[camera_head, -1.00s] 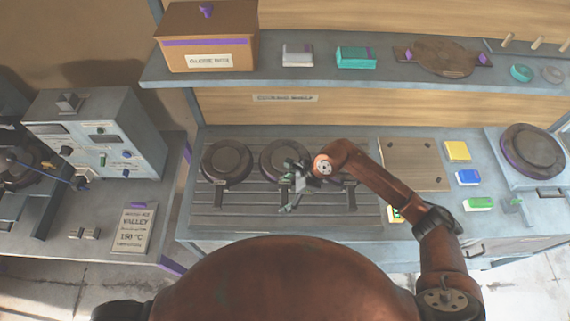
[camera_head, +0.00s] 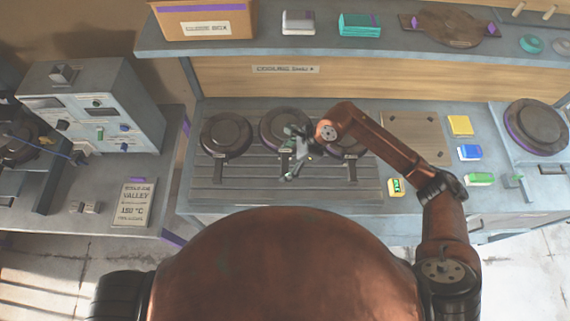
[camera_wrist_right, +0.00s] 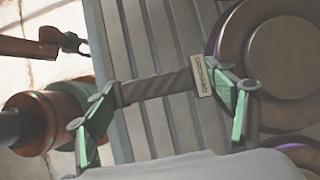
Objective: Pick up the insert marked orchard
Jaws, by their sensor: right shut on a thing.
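The right gripper (camera_head: 294,158) is over the slatted rack (camera_head: 235,185), at the front of the middle round dark plate (camera_head: 284,130). In the right wrist view its green fingers stand at both ends of a dark bar (camera_wrist_right: 155,88), and the gripper is shut on it. A pale tag at the bar's right end (camera_wrist_right: 203,76) has small lettering that seems to read orchard. Two more round plates sit on the rack, at left (camera_head: 226,135) and at right, partly behind my arm (camera_head: 348,140). A copper arm end, seemingly my left gripper (camera_wrist_right: 72,43), shows in the wrist view; its jaws are unclear.
A brown board (camera_head: 415,137) lies right of the rack, with several small coloured boxes (camera_head: 460,125) beside it. A round plate (camera_head: 537,126) sits on a unit at far right. A shelf (camera_head: 380,60) runs behind. A grey machine (camera_head: 95,110) stands left.

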